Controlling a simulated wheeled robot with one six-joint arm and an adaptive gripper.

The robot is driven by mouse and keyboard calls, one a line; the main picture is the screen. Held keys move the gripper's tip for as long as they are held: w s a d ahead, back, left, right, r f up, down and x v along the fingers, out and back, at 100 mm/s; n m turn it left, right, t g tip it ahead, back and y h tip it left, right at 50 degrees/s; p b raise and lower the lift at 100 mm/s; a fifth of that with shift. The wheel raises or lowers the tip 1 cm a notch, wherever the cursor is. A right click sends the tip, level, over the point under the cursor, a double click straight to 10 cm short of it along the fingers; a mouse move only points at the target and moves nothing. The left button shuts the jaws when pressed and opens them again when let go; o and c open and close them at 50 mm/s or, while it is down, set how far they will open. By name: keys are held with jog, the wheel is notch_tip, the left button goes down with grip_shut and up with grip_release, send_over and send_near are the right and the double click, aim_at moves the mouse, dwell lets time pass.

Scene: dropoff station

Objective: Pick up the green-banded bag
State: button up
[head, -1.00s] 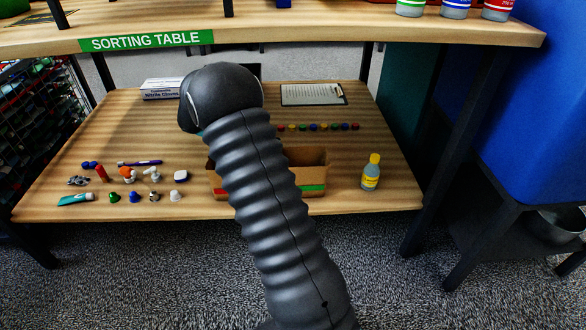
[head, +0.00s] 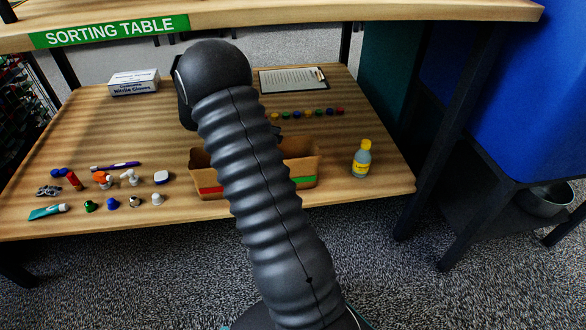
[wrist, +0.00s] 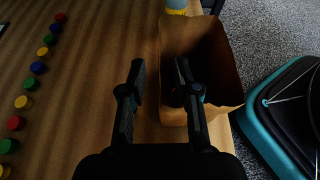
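The green-banded bag (head: 301,168) is an open brown paper bag on the lower shelf; its green band shows on the front right of my arm in the head view. It also shows in the wrist view (wrist: 215,50), open and dark inside, with its band hidden. My gripper (wrist: 160,70) is open and empty. Its right finger is over the bag's opening and its left finger is outside, with the bag's rim between them. In the head view my arm hides most of the gripper.
A red-banded bag (head: 208,179) stands left of my arm. A yellow-capped bottle (head: 361,158) stands to the right. A row of coloured caps (head: 308,113) and a clipboard (head: 292,80) lie behind. Several small items (head: 112,203) lie at left. The upper table (head: 400,16) overhangs.

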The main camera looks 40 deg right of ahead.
aim_at(288, 139)
jog(key=shift+f+b+x, duration=0.15)
jog(key=shift+b+x, duration=0.1)
jog(key=shift+x, duration=1.05)
jog(key=shift+f+b+x, duration=0.1)
jog(key=shift+b+x, duration=0.15)
jog(key=shift+x, duration=1.1)
jog(key=shift+a, duration=0.15)
grip_shut()
